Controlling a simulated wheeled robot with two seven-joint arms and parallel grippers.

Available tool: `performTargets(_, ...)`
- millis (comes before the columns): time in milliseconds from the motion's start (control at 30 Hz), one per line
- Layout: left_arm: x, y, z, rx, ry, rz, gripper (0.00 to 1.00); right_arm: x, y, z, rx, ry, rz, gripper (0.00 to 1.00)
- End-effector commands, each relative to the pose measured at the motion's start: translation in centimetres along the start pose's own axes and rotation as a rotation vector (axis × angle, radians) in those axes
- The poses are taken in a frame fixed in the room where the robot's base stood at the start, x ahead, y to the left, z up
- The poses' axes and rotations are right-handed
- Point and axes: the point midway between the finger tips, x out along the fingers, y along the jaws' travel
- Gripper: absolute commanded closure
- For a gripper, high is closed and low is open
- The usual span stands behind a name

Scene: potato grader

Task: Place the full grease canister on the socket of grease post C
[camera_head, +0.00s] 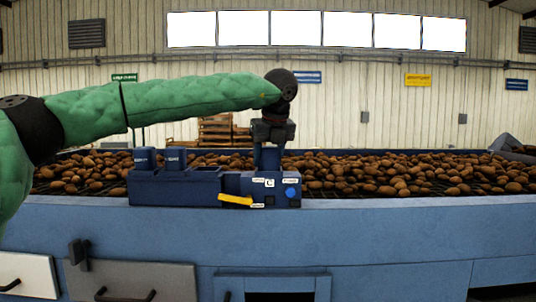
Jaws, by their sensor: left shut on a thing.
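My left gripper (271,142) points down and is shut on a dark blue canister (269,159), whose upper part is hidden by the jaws. The canister is upright over grease post C (259,190), a blue box with a white "C" label on its front. The canister's lower end meets the top of the post in the picture; I cannot tell whether it is seated in the socket, which is hidden. Two similar dark blue canisters, one on the left (145,158) and one beside it (176,158), stand upright on the blue holder (160,188). My right gripper is out of view.
The post and holder sit on the front edge of a blue grader (400,215). Many potatoes (390,172) lie on the bed behind. A yellow handle-like part (235,200) is on the post's front left. Drawers (130,280) are below; wooden pallets (215,130) stand behind.

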Motion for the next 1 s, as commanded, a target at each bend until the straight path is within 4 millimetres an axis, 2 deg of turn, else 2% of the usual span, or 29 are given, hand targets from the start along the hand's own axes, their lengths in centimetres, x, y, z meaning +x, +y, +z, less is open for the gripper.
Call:
performTargets(400,0.2,0.0,-0.1,0.0,0.0,0.0,0.83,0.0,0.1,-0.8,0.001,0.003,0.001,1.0)
performTargets(433,0.2,0.0,-0.1,0.0,0.0,0.0,0.47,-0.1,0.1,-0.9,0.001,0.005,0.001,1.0)
performTargets(500,0.2,0.0,-0.1,0.0,0.0,0.0,0.33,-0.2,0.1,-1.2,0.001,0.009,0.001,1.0)
performTargets(533,0.2,0.0,-0.1,0.0,0.0,0.0,0.31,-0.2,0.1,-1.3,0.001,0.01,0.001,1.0)
performTargets(933,0.0,0.0,0.0,0.0,0.0,0.0,0.31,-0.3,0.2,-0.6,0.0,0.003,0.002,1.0)
performTargets(1000,-0.1,0.0,0.0,0.0,0.0,0.0,0.31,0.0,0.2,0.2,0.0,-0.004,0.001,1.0)
